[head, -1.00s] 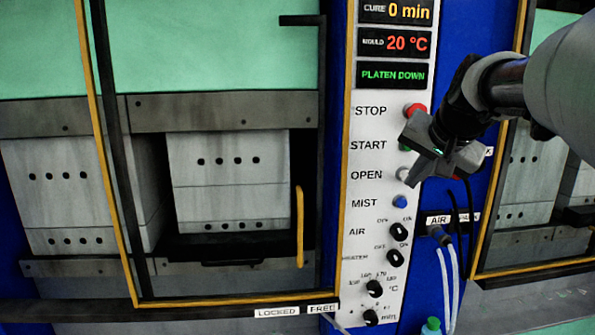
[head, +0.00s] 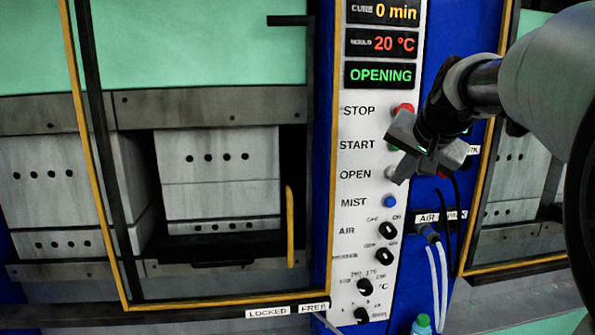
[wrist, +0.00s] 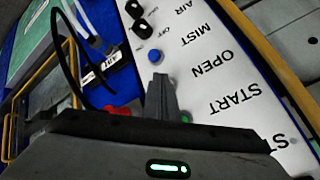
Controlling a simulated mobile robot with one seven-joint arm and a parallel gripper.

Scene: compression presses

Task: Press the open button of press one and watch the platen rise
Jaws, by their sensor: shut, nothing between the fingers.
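The control panel (head: 355,215) of the press carries the label OPEN (head: 355,174). The pale open button (head: 391,174) beside it is partly covered by my gripper (head: 397,177), whose tips are at the button; contact is hard to make out. My gripper is shut and empty. In the wrist view the shut fingers (wrist: 160,95) point at the panel by the OPEN label (wrist: 212,63), and the button is hidden behind them. The green display (head: 381,75) reads OPENING. The platen (head: 210,109) lies above the grey mould (head: 220,175), with no clear gap between them.
The red stop button (head: 404,109) and green start button (wrist: 186,117) lie above the open button, close to my gripper. The blue mist button (head: 390,202) is just below. Knobs (head: 387,230) and air hoses (head: 437,280) are lower. A yellow-edged guard frame (head: 230,300) fronts the press.

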